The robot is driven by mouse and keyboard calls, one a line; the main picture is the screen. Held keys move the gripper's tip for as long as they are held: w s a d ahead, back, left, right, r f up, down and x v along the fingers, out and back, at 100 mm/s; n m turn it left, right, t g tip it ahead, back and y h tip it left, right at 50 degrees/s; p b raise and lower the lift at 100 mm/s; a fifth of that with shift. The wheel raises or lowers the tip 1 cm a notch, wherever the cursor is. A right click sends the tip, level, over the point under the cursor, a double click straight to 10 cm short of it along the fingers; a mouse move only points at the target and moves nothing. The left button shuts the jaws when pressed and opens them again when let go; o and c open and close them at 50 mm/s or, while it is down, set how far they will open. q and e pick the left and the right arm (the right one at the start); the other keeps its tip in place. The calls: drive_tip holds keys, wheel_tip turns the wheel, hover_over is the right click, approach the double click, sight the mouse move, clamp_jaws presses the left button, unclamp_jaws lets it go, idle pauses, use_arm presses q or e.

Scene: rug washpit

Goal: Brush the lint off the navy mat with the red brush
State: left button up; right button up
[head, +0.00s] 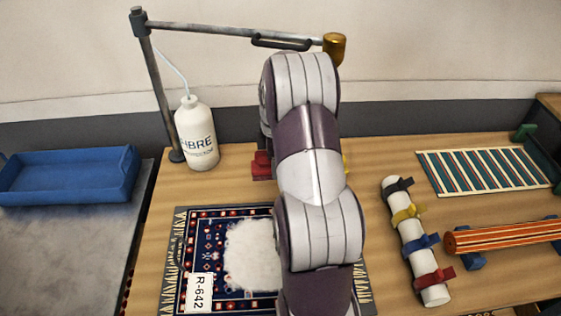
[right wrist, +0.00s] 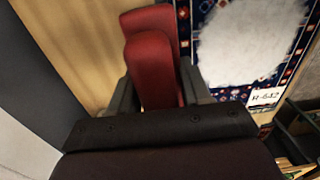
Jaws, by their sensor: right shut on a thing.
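The navy mat (head: 202,222), with a patterned border and an R-642 tag, lies on the wooden table. A white patch of lint (head: 250,255) covers much of its visible middle; my arm hides its right part. The mat (right wrist: 204,14) and the lint (right wrist: 250,42) also show in the right wrist view. My right gripper (right wrist: 158,85) is shut on the red brush (right wrist: 153,68). In the head view, a bit of the red brush (head: 262,165) shows beyond the mat's far edge; my arm hides that gripper. I cannot tell the brush's height. My left gripper is out of view.
A white bottle (head: 197,135) stands at the back left beside a metal post (head: 160,90) with an overhead arm. A blue tray (head: 70,178) lies at far left. Right of my arm are a roll with coloured straps (head: 408,230), a striped orange roll (head: 505,237) and a striped mat (head: 485,172).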

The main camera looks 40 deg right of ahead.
sight(256, 170)
drive_tip(key=shift+n, duration=0.8)
drive_tip(key=a+r+p, duration=0.1)
drive_tip(key=w+a+r+p, duration=0.1)
drive_tip(key=a, duration=0.1)
drive_tip(key=w+a+r+p, duration=0.1)
drive_tip(key=a, duration=0.1)
drive_tip(key=s+a+r+n+g+p, duration=0.1)
drive_tip(key=s+a+n+p, duration=0.1)
drive_tip(key=a+n+p, duration=0.45)
drive_tip(key=s+a+r+n+p, duration=0.1)
drive_tip(key=s+a+n+p, duration=0.2)
drive_tip(key=a, duration=0.6)
wheel_tip(256, 170, down, 7)
drive_tip(key=s+n+h+b, duration=0.2)
drive_tip(key=n+b, duration=0.4)
drive_tip(key=shift+a+n+g+b, duration=0.25)
drive_tip(key=shift+n+g+b, duration=0.1)
drive_tip(key=shift+g+b, duration=0.05)
